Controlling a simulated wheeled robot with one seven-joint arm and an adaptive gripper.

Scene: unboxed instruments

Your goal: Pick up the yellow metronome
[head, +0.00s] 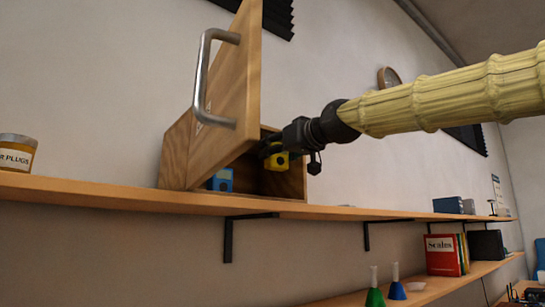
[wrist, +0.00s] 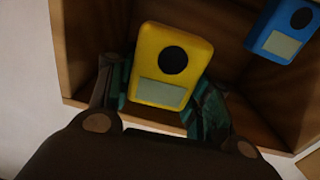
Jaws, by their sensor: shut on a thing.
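The yellow metronome (head: 278,162) is a small block with a dark round dial and a pale panel, seen at the opening of a wooden box on the shelf. In the wrist view the yellow metronome (wrist: 172,66) sits between the two fingers of my gripper (wrist: 160,98), which is shut on its sides. In the head view my gripper (head: 270,152) reaches into the box from the right. Its fingers are partly hidden there by the wrist and the box door. I cannot tell whether the metronome touches the box floor.
The wooden box (head: 290,183) has its door (head: 235,85) swung open toward me, with a metal handle (head: 202,80). A blue metronome (head: 221,180) stands inside at the left; it also shows in the wrist view (wrist: 284,30). A jar (head: 15,153) stands on the shelf (head: 120,192) at far left.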

